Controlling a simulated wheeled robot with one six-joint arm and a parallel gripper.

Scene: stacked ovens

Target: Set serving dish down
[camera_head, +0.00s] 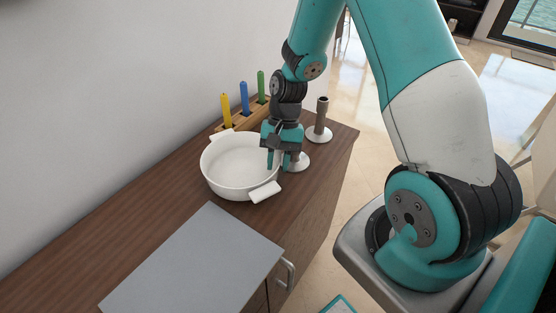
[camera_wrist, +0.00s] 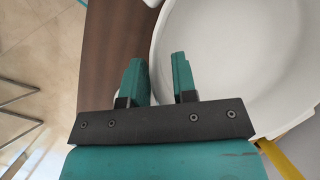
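The white serving dish (camera_head: 232,165) is round, with two side handles. It appears upright on the wooden cabinet top (camera_head: 165,197), behind a flat grey panel (camera_head: 200,265). My gripper (camera_head: 277,160) points down at the dish's right rim. In the wrist view the dish (camera_wrist: 245,60) fills the upper right. My gripper (camera_wrist: 158,78) has its fingers apart there, one over the dish's inside and one outside it, with the rim between them. A gap shows between the fingers, and no firm hold on the rim is visible. The lower fingertips are partly hidden in the head view.
A wooden holder (camera_head: 258,106) with yellow, blue and green upright pieces stands behind the dish by the wall. A candlestick-like stand (camera_head: 320,122) is at the far right, and another base (camera_head: 298,161) is close beside my gripper. A drawer handle (camera_head: 288,273) juts from the cabinet front.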

